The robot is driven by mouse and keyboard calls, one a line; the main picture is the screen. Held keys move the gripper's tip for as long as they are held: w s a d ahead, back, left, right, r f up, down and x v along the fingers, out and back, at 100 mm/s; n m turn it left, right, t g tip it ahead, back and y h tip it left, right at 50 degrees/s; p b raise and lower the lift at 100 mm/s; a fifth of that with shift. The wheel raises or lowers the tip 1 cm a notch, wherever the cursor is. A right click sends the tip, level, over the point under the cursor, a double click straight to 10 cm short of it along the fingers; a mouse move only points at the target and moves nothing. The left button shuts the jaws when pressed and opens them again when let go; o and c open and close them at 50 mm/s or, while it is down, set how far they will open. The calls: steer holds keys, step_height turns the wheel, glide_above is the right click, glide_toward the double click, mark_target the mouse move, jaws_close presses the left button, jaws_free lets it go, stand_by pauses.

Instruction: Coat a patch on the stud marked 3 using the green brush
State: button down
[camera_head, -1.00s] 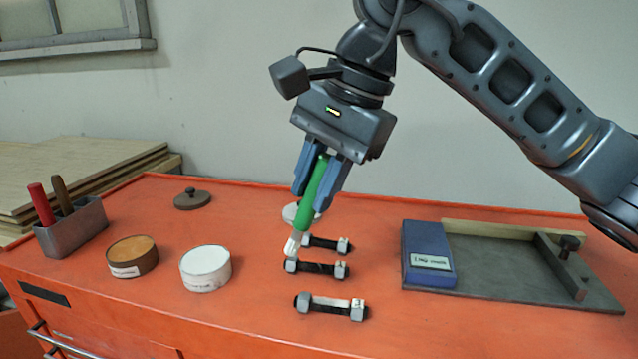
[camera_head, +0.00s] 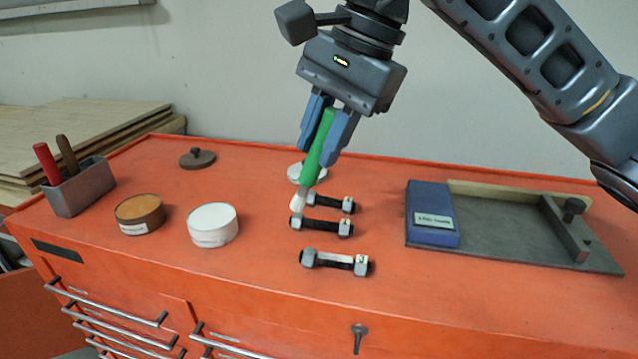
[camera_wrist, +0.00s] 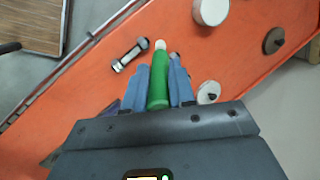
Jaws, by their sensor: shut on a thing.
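My gripper (camera_head: 328,130) is shut on the handle of the green brush (camera_head: 318,150), which tilts with its white bristle tip down and left. The tip is close to the left nut of the middle stud (camera_head: 321,227); whether they touch I cannot tell. The back stud (camera_head: 331,203) is partly behind the brush. The front stud (camera_head: 336,262) has a whitish patch on its shank. Each stud has a small mark on its right nut, too small to read. The wrist view shows the green brush (camera_wrist: 158,85) between the fingers, with one stud (camera_wrist: 131,54) left of its tip.
A white-topped tin (camera_head: 213,225) and a brown tin (camera_head: 140,214) stand to the left. A blue box (camera_head: 432,213) sits on a grey board (camera_head: 500,245) at right.

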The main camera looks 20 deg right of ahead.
stand_by(0.3)
steer(key=shift+s+d+f+b, duration=0.45)
steer(key=shift+d+b, duration=0.25)
steer(key=shift+b, duration=0.2)
